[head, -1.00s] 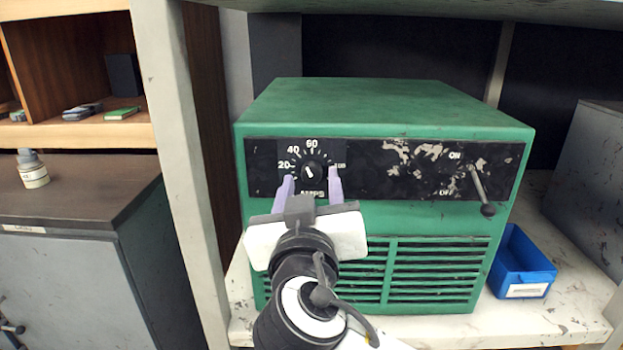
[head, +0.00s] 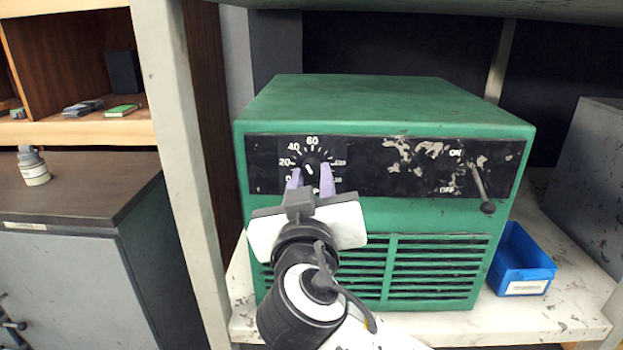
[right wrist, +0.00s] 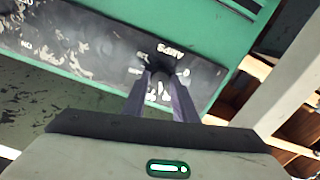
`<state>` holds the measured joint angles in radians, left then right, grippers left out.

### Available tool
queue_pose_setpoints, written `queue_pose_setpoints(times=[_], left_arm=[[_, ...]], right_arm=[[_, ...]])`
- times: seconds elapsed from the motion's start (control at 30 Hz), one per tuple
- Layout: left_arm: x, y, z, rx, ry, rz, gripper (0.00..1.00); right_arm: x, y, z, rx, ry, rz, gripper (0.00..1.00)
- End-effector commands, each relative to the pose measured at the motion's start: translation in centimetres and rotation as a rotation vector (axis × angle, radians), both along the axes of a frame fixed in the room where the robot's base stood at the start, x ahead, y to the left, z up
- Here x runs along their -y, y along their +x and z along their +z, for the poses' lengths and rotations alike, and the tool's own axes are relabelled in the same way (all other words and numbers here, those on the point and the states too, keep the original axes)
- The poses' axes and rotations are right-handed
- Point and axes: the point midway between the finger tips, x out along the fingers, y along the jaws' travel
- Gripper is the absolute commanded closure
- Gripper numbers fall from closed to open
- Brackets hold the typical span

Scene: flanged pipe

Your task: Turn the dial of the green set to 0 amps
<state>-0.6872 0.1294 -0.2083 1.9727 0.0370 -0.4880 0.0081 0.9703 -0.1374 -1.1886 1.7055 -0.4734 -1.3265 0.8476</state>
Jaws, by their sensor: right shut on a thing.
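The green set (head: 390,105) stands on a shelf in the head view, with a black panel across its front. Its dial (head: 311,167) is a dark knob with a white pointer mark, ringed by numbers including 20, 40 and 60. The mark tilts up and left; its exact reading is hard to tell. My right gripper (head: 311,178) is shut on the dial, one lilac finger on each side, partly covering the lower scale. The right wrist view shows the fingertips (right wrist: 162,76) around the dark dial, near the AMPS lettering. My left gripper is not in view.
A lever switch (head: 481,188) marked ON and OFF sits at the panel's right. A blue bin (head: 522,262) stands right of the set. A pale shelf post (head: 180,170) rises at the left, beside a grey cabinet (head: 70,285). An upper shelf runs above the set.

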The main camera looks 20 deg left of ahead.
Motion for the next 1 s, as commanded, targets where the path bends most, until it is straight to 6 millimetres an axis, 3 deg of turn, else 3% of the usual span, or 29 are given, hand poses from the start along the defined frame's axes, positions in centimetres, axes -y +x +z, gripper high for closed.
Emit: queue_pose_setpoints(times=[0.57, 1.0], left_arm=[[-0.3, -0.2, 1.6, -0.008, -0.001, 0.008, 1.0], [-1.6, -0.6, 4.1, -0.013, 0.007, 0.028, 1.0]], right_arm=[[0.1, 0.0, 0.3, 0.121, -0.431, -0.001, 0.97], [0.1, 0.0, 0.4, 0.237, -0.835, 0.001, 0.97]])
